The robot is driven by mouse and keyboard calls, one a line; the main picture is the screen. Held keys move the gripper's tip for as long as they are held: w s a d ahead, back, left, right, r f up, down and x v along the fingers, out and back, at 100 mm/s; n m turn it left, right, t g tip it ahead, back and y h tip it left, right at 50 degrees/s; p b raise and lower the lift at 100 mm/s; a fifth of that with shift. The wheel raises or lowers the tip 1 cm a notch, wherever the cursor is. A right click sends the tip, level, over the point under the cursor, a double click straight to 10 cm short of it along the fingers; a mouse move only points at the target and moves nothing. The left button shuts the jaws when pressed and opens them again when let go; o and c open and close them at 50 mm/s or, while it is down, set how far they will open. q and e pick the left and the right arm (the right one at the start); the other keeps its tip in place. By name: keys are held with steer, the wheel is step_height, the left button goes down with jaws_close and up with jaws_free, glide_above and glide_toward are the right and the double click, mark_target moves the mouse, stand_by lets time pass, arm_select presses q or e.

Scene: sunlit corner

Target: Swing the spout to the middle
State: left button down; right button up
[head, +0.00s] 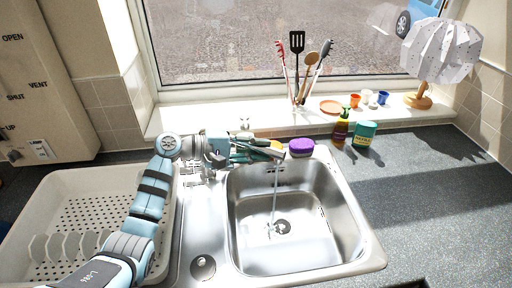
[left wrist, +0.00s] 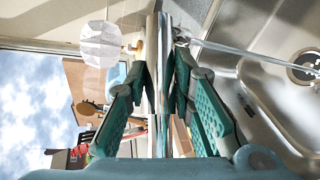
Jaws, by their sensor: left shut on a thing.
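My left gripper (head: 262,151) is at the back edge of the steel sink (head: 372,243), its arm coming over the drying rack. In the left wrist view its green fingers (left wrist: 160,92) are shut around the shiny metal spout (left wrist: 156,45), a slim tube between the pads. In the head view the gripper hides most of the spout. My right gripper is not in view.
A white drying rack (head: 60,185) stands left of the sink. A purple sponge (head: 301,147), a soap bottle (head: 341,128) and a green tin (head: 365,133) stand behind the basin. Utensils (head: 297,70), small cups and a lamp (head: 440,50) are on the sill. The right worktop is clear.

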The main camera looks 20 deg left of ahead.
arm_select(q)
steer(key=shift+s+f, duration=0.1)
steer(key=shift+f, duration=0.25)
steer(key=c, duration=1.7)
jaws_free()
steer(key=o, duration=0.3)
steer(key=shift+d, duration=0.15)
steer(key=shift+o, duration=0.2)
steer(key=shift+w+d+r, duration=0.1)
steer(key=shift+w, duration=0.15)
steer(key=v, duration=1.2)
